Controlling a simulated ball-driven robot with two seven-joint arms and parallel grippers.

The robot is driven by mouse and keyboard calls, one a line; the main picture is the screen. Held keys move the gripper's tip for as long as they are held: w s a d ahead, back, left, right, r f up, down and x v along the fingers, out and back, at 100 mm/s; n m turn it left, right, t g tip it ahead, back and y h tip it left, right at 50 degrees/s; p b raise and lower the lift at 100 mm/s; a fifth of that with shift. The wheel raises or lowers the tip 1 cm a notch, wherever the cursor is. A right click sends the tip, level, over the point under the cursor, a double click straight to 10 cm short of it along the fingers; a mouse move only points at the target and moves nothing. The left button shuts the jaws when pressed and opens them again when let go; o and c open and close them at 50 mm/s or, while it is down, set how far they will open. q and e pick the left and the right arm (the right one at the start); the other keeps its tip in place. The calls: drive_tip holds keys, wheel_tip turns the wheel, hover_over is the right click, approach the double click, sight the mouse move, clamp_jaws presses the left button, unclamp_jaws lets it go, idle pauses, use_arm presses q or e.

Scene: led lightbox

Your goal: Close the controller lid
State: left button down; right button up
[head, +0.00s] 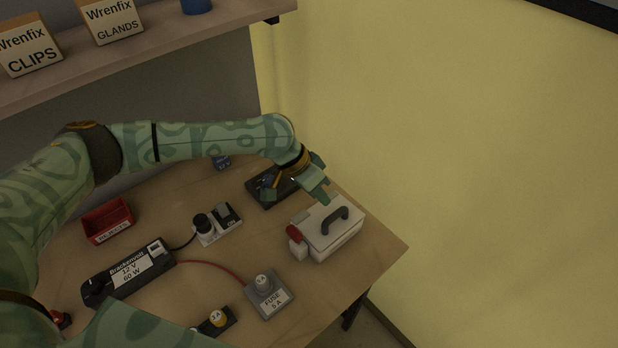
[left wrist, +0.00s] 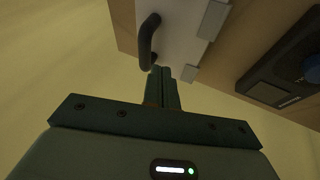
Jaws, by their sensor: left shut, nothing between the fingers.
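The controller is a pale grey box (head: 336,246) at the right end of the bench, with a red part on its left side. Its lid (head: 318,218) lies over the top and carries a black handle (head: 336,220); I cannot tell whether it sits fully flush. My left gripper (head: 326,198) is shut and empty, at the lid's back edge. In the left wrist view the shut fingers (left wrist: 163,73) are beside the handle (left wrist: 149,41) and the lid's hinge plates (left wrist: 212,19); contact cannot be told. My right gripper is not in view.
The bench's right edge is close to the box.

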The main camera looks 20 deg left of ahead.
sight(332, 214)
use_arm(q)
drive_tip(key=shift+s+d+f, duration=0.35)
drive_tip(key=shift+s+d, duration=0.05)
drive_tip(key=shift+d, duration=0.15)
drive_tip(key=shift+s+d+f+p, duration=0.4)
drive_tip(key=shift+d+p, duration=0.25)
drive_tip(key=shift+p, duration=0.35)
drive_tip(key=shift+s+f, duration=0.15)
drive_tip(key=shift+f, duration=0.1)
